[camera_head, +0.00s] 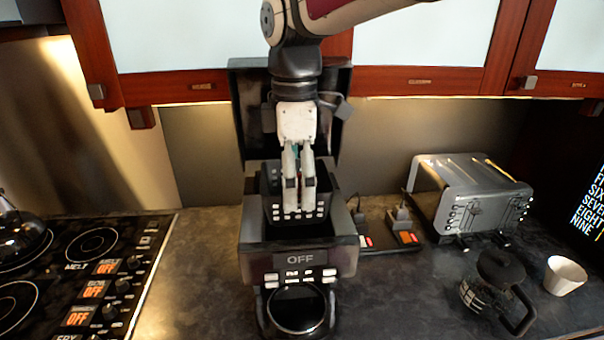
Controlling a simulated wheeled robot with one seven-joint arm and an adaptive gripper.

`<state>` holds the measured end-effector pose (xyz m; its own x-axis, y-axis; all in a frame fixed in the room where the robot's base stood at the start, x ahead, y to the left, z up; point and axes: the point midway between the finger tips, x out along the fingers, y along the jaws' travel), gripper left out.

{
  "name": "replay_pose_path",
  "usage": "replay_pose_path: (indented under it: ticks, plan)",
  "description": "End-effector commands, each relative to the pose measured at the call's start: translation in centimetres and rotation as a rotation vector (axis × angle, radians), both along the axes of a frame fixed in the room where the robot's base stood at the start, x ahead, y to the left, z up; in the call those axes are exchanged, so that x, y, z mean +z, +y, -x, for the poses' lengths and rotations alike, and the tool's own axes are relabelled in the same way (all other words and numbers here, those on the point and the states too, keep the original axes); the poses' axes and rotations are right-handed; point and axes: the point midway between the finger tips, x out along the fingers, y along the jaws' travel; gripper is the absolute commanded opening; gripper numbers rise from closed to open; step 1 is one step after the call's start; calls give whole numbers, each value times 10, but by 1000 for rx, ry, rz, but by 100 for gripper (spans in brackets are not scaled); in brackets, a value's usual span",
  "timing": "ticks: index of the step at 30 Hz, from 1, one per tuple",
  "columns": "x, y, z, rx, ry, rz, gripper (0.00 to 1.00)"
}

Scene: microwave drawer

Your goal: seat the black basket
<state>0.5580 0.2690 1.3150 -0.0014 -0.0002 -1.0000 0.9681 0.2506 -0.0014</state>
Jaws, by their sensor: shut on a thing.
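The black basket (272,209) is in the middle of the camera_head view, a dark box with a row of small light marks on its front. It is at the top opening of the dark coffee-machine-like appliance (258,262), whose front panel reads OFF. My gripper (299,208) points down and is shut on the basket's near wall. The basket's lower part is behind the appliance's front rim, so I cannot tell whether it touches the bottom. The appliance's tall lid (333,88) stands open behind my gripper.
A stove (85,270) is at the left and a grey toaster (470,195) at the right. A dark carafe-like pot (500,285) and a white cup (565,275) stand at the front right. Wooden cabinets (420,84) hang above. Bare counter lies left of the appliance.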

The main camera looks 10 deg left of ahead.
Motion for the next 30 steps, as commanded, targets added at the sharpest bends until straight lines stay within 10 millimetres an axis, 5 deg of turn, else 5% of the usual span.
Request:
replay_pose_path:
  ticks: [30]
  plan:
    - [-19, 0, -1, 0, -1, 0, 61]
